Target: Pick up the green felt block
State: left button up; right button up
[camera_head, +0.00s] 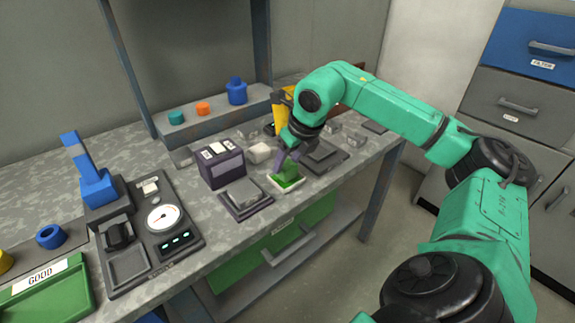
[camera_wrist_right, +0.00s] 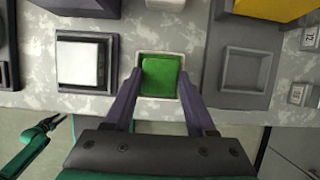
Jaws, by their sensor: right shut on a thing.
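The green felt block (camera_wrist_right: 160,76) sits in a small white square tray (camera_wrist_right: 168,56) in the right wrist view. In the head view the green felt block (camera_head: 288,172) shows under my right gripper (camera_head: 287,163), near the front edge of the bench. My right gripper (camera_wrist_right: 158,88) points down with one finger on each side of the block and is shut on it. The block appears to be still at its tray; any gap below it cannot be told. My left gripper is not in the head view.
A dark pad with a grey block (camera_head: 243,193) lies left of the tray, with a dark purple box (camera_head: 221,167) behind it. A dark grey recessed fixture (camera_wrist_right: 248,68) lies to the right. A yellow object (camera_wrist_right: 275,8) stands behind.

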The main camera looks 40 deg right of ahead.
notch_tip(320, 180, up, 19)
jog(key=p, duration=0.7)
jog(key=o, duration=0.5)
jog(key=c, duration=0.3)
jog(key=n+g+y+p, duration=0.1)
jog(key=n+y+p, duration=0.2)
jog(key=n+p, duration=0.9)
send_over(247, 190)
jog(key=p, duration=0.3)
notch_tip(247, 190, down, 10)
jog(key=m, duration=0.3)
jog(key=shift+c, duration=0.2)
jog(key=shift+f+b, duration=1.8)
jog(key=shift+f, duration=1.4)
